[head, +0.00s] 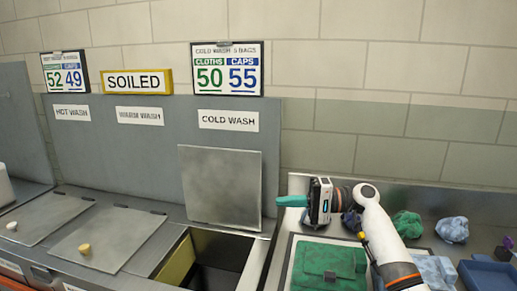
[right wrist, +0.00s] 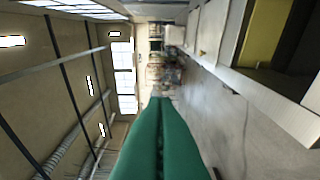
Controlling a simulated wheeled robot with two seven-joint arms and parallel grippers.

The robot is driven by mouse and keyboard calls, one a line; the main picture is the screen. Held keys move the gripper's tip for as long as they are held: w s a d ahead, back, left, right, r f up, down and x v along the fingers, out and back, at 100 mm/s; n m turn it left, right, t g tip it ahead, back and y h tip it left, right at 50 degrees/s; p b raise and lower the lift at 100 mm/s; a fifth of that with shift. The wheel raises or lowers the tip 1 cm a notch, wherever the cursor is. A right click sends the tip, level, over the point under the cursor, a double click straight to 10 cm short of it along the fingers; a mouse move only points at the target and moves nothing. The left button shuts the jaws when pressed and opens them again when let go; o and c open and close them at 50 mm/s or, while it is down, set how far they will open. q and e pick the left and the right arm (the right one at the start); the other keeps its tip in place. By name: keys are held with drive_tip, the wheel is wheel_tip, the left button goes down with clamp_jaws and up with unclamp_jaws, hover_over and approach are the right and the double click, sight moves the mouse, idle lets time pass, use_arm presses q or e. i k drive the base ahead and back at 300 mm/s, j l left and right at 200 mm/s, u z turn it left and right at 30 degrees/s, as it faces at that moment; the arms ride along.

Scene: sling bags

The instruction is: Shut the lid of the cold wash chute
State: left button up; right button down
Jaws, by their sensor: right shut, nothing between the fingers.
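The cold wash chute's lid (head: 220,187) is a plain grey metal plate. It stands raised and upright against the grey back panel, under the "COLD WASH" label (head: 228,120). The open chute mouth (head: 217,255) is below it, dark with a yellow inner wall; it also shows in the right wrist view (right wrist: 266,32). My right gripper (head: 279,201) has teal fingers, pressed together and empty. In the head view its tips point left, just right of the lid's right edge; I cannot tell the depth gap. The fingers also show in the right wrist view (right wrist: 160,125). My left gripper is out of view.
Two shut lids with knobs, hot wash (head: 45,224) and warm wash (head: 108,238), lie to the left. On the right counter are a green folded bundle (head: 328,264), crumpled green (head: 407,224) and blue-grey (head: 452,230) cloths, and a blue tray (head: 487,274).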

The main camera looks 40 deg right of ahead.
sight(222, 186)
drive_tip(key=i+l, duration=0.7)
drive_tip(key=l, duration=0.15)
